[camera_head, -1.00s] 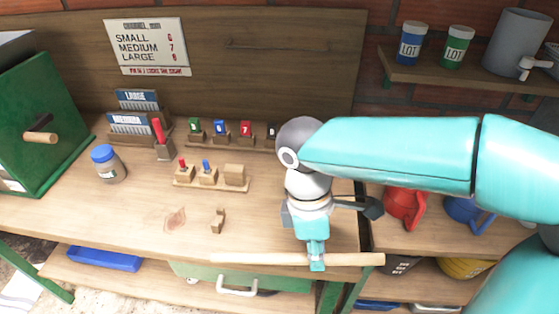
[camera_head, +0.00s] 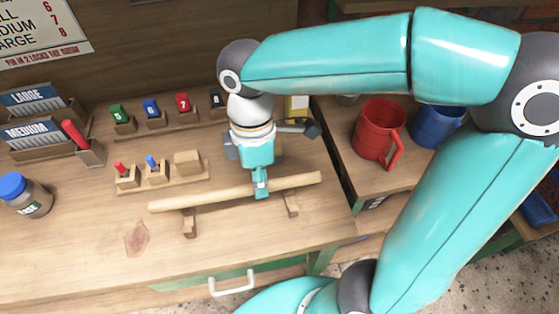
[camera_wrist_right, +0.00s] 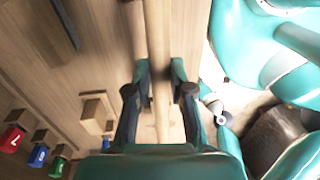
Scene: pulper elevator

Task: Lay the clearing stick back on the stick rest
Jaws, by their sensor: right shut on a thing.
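The clearing stick (camera_head: 215,194) is a long pale wooden rod lying nearly level across the picture in the head view. My right gripper (camera_head: 261,190) is shut on it right of its middle, from above. In the right wrist view the stick (camera_wrist_right: 157,50) runs between the fingers of my gripper (camera_wrist_right: 159,78). The stick rest shows as two small wooden supports, a left one (camera_head: 189,224) and a right one (camera_head: 292,206). The stick passes over or just behind both supports; I cannot tell whether it touches them. My left gripper is not in view.
Behind the stick stands a wooden peg block (camera_head: 187,163) with small red and blue pegs. A row of numbered tags (camera_head: 151,109) is farther back. A blue-lidded jar (camera_head: 25,195) is at left. A red jug (camera_head: 379,130) stands at right. The front bench top is clear.

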